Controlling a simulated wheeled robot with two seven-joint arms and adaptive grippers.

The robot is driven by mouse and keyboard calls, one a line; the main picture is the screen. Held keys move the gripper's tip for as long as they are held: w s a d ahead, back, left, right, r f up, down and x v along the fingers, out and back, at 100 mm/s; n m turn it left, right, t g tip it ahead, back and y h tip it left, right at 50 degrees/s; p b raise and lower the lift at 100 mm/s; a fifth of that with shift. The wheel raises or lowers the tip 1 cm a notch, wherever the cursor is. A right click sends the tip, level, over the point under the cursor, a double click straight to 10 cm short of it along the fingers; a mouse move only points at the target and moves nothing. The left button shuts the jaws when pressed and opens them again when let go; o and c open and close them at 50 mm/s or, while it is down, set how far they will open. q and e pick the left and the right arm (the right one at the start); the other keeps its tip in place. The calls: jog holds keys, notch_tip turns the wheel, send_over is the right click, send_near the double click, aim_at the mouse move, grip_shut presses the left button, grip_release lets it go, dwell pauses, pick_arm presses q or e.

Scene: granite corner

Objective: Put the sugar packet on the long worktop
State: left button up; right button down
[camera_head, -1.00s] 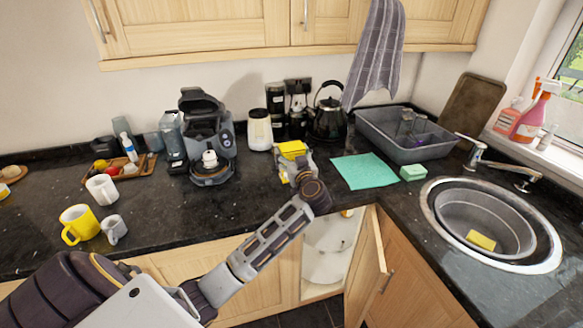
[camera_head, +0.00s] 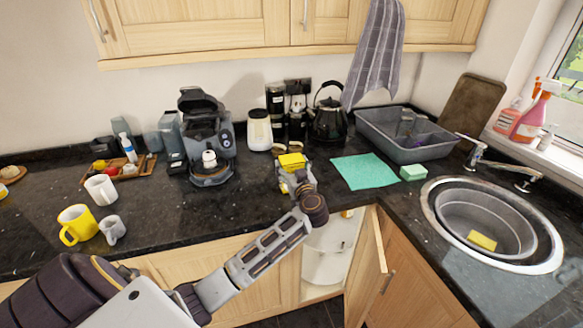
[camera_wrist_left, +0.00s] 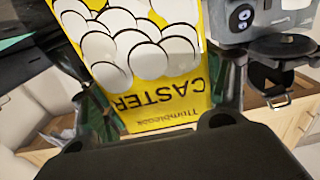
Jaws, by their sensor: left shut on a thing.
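The sugar packet (camera_head: 292,160) is yellow, and only its top shows above my left gripper in the head view. In the left wrist view the packet (camera_wrist_left: 150,60) fills the middle, with white round shapes and the word "CASTER" upside down. My left gripper (camera_head: 293,178) is shut on it, with a finger on either side. It is over the front part of the long dark worktop (camera_head: 180,225), right of the coffee machine. The packet's base is hidden, so I cannot tell whether it touches the worktop. My right gripper is not in view.
The coffee machine (camera_head: 206,140), white jar (camera_head: 259,130) and black kettle (camera_head: 329,120) stand along the back. A green cloth (camera_head: 365,171) lies to the right. A yellow mug (camera_head: 77,224) is at the left. A cupboard door (camera_head: 366,260) hangs open below.

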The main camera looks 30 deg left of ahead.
pick_arm(q)
jog(key=o, duration=1.4)
